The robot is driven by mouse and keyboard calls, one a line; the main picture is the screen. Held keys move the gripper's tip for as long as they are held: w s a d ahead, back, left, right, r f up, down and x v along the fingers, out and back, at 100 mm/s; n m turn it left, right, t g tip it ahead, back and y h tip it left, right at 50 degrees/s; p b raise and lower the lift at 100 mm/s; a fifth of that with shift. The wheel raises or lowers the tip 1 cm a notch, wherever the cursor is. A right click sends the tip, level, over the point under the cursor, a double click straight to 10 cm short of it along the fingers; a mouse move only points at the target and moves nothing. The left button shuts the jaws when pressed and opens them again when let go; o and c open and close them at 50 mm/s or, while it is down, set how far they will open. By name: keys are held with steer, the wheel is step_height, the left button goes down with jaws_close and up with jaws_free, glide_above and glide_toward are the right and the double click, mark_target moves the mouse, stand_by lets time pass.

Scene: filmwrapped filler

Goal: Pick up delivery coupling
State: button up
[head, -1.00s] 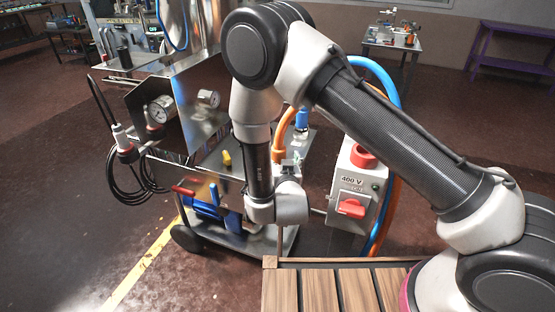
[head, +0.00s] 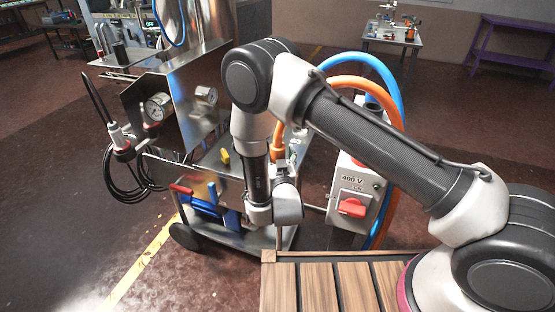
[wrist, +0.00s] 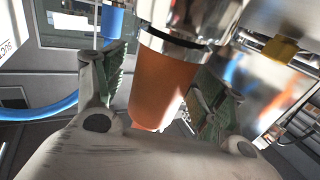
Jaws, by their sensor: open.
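The likely delivery coupling is a bright metal fitting (wrist: 185,25) with an orange sleeve below it, close up in the wrist view. In the head view an orange hose end (head: 279,137) stands on the steel cart, partly behind my arm. My gripper (wrist: 160,75) is open, with one finger left of the orange sleeve and one to its right, partly behind it. I cannot tell whether either finger touches it.
A blue hose (head: 385,78) arches beside the orange one. A grey switch box (head: 352,190) with a red knob stands right of my wrist. The cart (head: 215,235) carries gauges, a yellow part (head: 225,156) and blue handles (head: 207,207). A slatted wooden deck (head: 318,285) lies in front.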

steer(key=c, duration=1.5)
